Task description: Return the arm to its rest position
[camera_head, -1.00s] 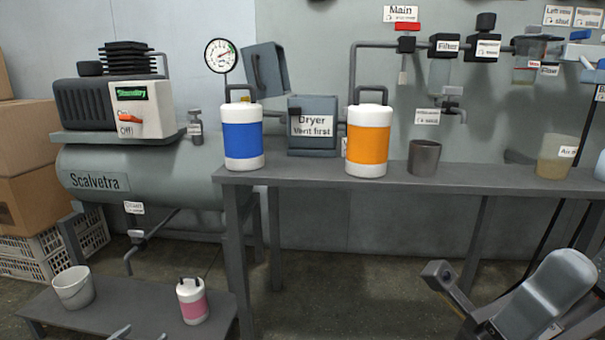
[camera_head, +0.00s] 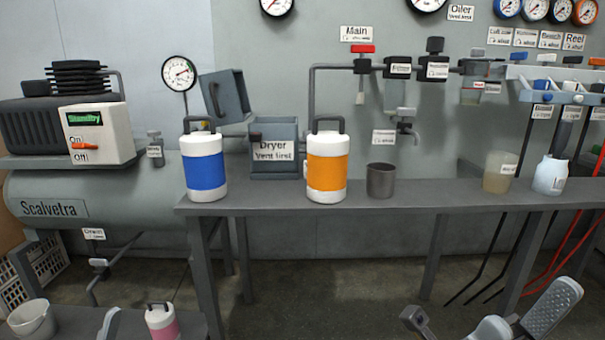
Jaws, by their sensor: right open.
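My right gripper (camera_head: 482,312) shows at the lower right, in front of the bench and over the floor. Its jaws are open, with a dark block-like tip on the left and a textured grey pad on the right. Nothing shows between them. The rest of my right arm is cut off by the bottom edge. A small grey tip of my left gripper (camera_head: 108,323) shows at the bottom left, between a white bucket and a pink-banded canister. Too little of it shows to tell its opening.
The grey bench (camera_head: 350,199) carries a blue-banded canister (camera_head: 205,172), an orange-banded canister (camera_head: 327,172), a dark cup (camera_head: 381,181), a beige beaker (camera_head: 498,172) and a white jar (camera_head: 550,175). The low table (camera_head: 78,325) holds the bucket (camera_head: 32,319) and pink-banded canister (camera_head: 161,323).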

